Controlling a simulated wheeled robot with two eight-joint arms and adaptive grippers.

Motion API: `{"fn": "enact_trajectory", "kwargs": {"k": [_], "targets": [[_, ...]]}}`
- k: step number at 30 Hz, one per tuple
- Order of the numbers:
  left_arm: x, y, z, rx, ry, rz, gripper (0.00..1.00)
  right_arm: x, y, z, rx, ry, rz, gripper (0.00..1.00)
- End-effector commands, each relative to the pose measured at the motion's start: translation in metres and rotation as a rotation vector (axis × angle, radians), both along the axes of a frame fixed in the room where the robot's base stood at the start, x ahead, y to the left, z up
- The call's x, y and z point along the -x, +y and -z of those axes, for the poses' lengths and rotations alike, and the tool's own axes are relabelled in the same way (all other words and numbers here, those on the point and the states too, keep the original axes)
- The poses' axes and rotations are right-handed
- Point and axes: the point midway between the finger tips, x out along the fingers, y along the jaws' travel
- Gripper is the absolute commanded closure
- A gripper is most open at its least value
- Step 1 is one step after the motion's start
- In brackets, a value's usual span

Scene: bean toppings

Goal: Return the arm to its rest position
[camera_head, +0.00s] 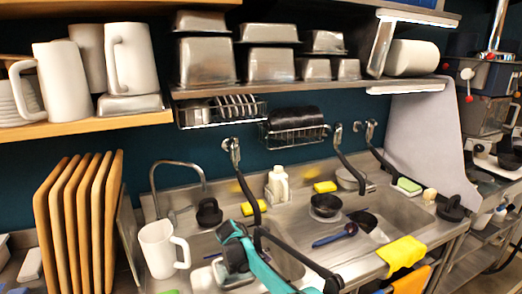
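A teal and black jointed part (262,268) comes in from the bottom edge, right of centre, and reaches up and left over the front of the sink. It appears to be my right arm. Its far end (230,232) is dark and small, near the white mug on the counter. I cannot make out its fingers or anything held in it. My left arm and gripper do not show.
A white mug (163,249) stands left of the sink, beside upright wooden boards (83,215). A dark bowl (325,206) and a blue spoon (335,236) are by the right basin. A yellow cloth (401,254) hangs over the front edge. Shelves hold mugs and metal pans (207,61).

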Motion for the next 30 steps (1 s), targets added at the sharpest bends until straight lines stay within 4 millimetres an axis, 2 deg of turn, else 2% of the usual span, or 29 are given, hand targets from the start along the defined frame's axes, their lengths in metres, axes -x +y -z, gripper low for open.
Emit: {"fn": "enact_trajectory", "kwargs": {"k": [8,11,14,18,21,26,30], "targets": [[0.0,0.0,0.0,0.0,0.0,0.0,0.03,0.023,-0.03,-0.047,-0.122,-0.099,0.142,0.56],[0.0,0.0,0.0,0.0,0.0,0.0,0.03,0.04,-0.045,-0.069,-0.19,-0.153,0.223,0.56],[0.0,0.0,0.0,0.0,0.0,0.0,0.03,0.066,-0.065,-0.095,-0.28,-0.223,0.335,0.56],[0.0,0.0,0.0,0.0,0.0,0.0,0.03,0.113,-0.091,-0.126,-0.427,-0.326,0.519,0.56],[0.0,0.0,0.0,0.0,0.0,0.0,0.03,0.151,-0.108,-0.14,-0.532,-0.397,0.656,0.56],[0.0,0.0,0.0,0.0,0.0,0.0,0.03,0.214,-0.129,-0.151,-0.701,-0.504,0.885,0.56],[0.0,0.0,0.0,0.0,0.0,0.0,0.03,0.269,-0.141,-0.146,-0.851,-0.587,1.094,0.56]]}}
